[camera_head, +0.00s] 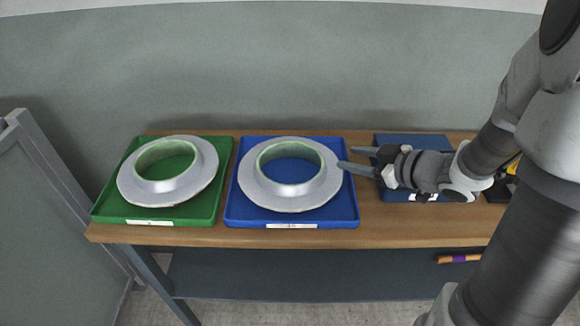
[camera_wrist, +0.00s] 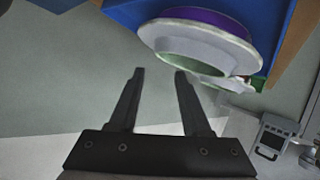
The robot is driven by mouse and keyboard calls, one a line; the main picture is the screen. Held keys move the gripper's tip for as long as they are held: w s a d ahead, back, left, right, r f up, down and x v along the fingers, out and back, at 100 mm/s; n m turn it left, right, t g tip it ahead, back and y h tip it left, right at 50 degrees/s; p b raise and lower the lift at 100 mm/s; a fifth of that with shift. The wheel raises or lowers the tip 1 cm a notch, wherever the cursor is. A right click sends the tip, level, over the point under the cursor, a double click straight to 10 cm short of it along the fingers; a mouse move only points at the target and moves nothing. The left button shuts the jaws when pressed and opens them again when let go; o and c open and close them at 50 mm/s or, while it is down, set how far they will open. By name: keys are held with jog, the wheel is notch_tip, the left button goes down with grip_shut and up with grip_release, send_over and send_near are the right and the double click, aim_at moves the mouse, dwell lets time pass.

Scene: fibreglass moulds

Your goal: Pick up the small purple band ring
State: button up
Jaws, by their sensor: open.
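A purple band (camera_wrist: 212,20) shows as a curved strip at the top of the wrist view. It lies along the edge of a pale flanged mould (camera_wrist: 200,45), against a blue tray (camera_wrist: 273,18); I cannot tell whether it is a separate ring. In the head view I make out no purple ring on the moulds. My gripper (camera_head: 347,158) is open and empty, pointing left near the right edge of the blue tray (camera_head: 349,205) and its mould (camera_head: 322,188). In the wrist view the open fingers (camera_wrist: 160,72) have nothing between them.
A green tray (camera_head: 105,205) with a similar mould (camera_head: 200,180) stands at the left of the wooden table (camera_head: 250,238). A dark blue box or tray (camera_head: 405,140) is partly hidden behind my arm. An orange and purple cylinder (camera_head: 460,258) lies low at the right.

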jog(key=b, duration=0.2)
send_near(317, 151)
jog(key=x, duration=0.4)
jog(key=shift+f, duration=0.2)
jog(key=shift+r+b+x, duration=0.15)
jog(key=shift+b+x, duration=0.15)
jog(key=shift+x, duration=1.2)
jog(key=shift+r+b+x, duration=0.15)
jog(key=shift+b+x, duration=0.1)
jog(key=shift+x, duration=1.25)
jog(key=shift+w, duration=0.15)
grip_shut()
jog(key=shift+f, duration=0.15)
